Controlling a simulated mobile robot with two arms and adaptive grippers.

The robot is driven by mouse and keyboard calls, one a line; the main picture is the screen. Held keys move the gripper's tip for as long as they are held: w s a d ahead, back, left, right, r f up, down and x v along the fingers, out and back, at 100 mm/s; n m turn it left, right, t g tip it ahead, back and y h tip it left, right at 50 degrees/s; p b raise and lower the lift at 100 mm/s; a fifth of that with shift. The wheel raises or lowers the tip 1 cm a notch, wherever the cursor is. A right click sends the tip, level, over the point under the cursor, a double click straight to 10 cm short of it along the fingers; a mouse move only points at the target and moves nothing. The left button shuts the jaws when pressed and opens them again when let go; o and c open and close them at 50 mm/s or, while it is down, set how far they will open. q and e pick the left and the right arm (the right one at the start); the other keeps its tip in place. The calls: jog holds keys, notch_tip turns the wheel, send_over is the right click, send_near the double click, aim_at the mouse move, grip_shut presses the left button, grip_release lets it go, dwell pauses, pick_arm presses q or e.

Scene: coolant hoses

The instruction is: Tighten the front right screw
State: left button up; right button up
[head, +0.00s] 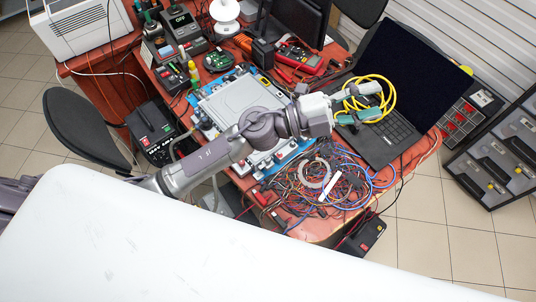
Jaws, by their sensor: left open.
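A flat grey metal unit (238,98) lies on a blue mat (284,158) on the red-brown table. My left arm crosses over it and hides much of its front and right side. I cannot make out the front right screw; it is too small or hidden behind my arm. My left gripper (371,102) is to the right of the unit, above an open laptop and a coil of yellow cable. It is open, with its fingers spread apart, and I see nothing held in it. My right gripper is not in view.
The laptop (384,143) and yellow cable (389,84) are under my left gripper. Tangled wires (325,182) cover the front table corner. A red multimeter (299,57) and several tools crowd the back. An office chair (80,125) stands at left.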

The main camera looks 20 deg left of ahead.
pick_arm(q)
jog(key=s+d+f+m+g, duration=0.2)
jog(key=s+d+m+g, duration=0.15)
jog(key=m+g, duration=0.35)
jog(key=m+g+y, duration=0.2)
jog(key=m+y, duration=0.3)
jog(key=y, duration=1.4)
send_over(268, 158)
notch_tip(268, 158, down, 14)
jog(key=f, duration=0.1)
notch_tip(268, 158, down, 13)
jog(key=p, duration=0.3)
jog(key=shift+r, duration=0.1)
grip_shut()
